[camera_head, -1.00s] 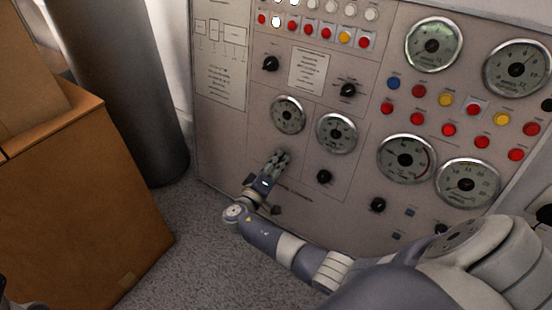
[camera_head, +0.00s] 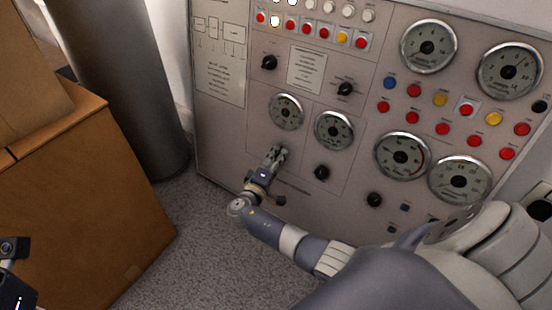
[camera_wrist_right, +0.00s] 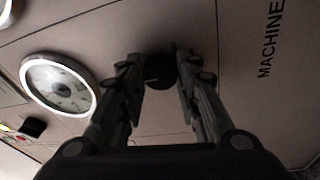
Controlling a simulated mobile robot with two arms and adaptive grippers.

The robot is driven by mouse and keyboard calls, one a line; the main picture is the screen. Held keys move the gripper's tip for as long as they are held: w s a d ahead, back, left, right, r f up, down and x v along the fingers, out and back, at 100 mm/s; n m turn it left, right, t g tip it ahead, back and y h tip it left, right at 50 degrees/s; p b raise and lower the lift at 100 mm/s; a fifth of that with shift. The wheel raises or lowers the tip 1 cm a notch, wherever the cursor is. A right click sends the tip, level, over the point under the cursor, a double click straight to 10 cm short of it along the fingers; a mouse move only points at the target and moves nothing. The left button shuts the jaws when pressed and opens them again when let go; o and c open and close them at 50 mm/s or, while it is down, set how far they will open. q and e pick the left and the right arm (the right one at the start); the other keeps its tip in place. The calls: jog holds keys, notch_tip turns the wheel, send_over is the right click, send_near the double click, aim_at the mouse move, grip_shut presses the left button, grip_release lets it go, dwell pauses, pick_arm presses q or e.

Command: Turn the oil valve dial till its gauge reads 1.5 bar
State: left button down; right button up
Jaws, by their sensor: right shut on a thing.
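The grey control panel (camera_head: 224,150) carries a small round gauge (camera_head: 287,111), and my right gripper (camera_head: 276,153) is just below it. In the right wrist view my right gripper (camera_wrist_right: 162,85) has its two fingers on either side of a black dial (camera_wrist_right: 161,70), shut on it. In the head view the gripper hides this dial. The same gauge seems to show in the wrist view (camera_wrist_right: 60,85), at the left; its needle reading is too small to tell. Part of my left gripper (camera_head: 14,262) shows at the lower left edge; its jaws are not clear.
Another small gauge (camera_head: 333,131) and a black knob (camera_head: 322,173) sit to the right on the panel. Large gauges and several coloured buttons fill the right side. Cardboard boxes (camera_head: 80,200) and a dark cylinder (camera_head: 130,90) stand at the left. Carpet (camera_head: 200,250) between is clear.

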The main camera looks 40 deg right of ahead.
jog(key=o, duration=1.1)
jog(key=v, duration=1.2)
jog(key=shift+s, duration=0.1)
